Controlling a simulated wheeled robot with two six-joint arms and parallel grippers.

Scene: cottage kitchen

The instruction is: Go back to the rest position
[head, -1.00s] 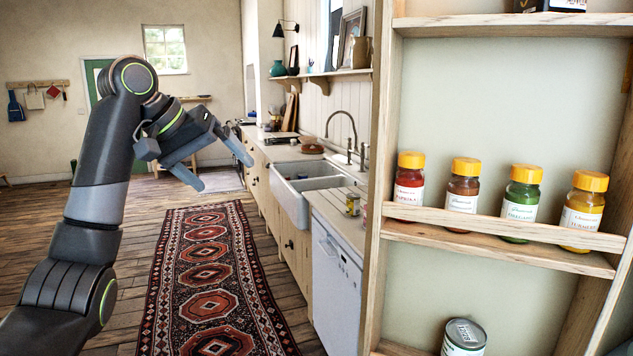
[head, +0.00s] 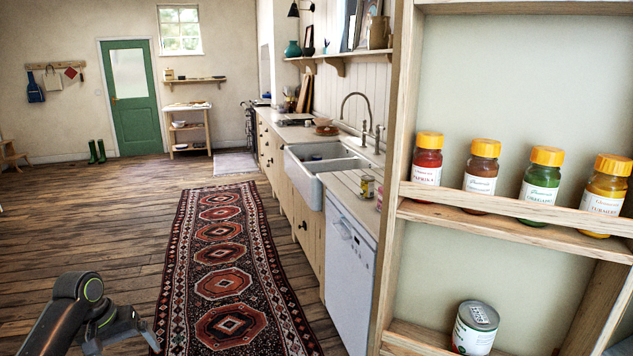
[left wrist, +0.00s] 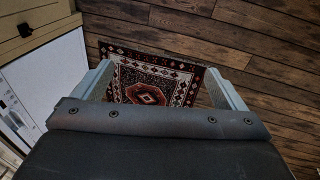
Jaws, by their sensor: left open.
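My left arm is low at the bottom left of the head view, and its gripper (head: 122,345) is near the bottom edge, partly cut off. In the left wrist view the two fingers of this gripper (left wrist: 163,82) are wide apart with nothing between them. Beyond them lie the patterned rug and the wood floor. My right gripper is not in view.
A wooden spice rack (head: 400,215) with several yellow-capped jars and a can (head: 475,328) stands close on the right. A white dishwasher (head: 347,275) and a sink (head: 312,180) line the counter. The runner rug (head: 222,285) and floor on the left are clear.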

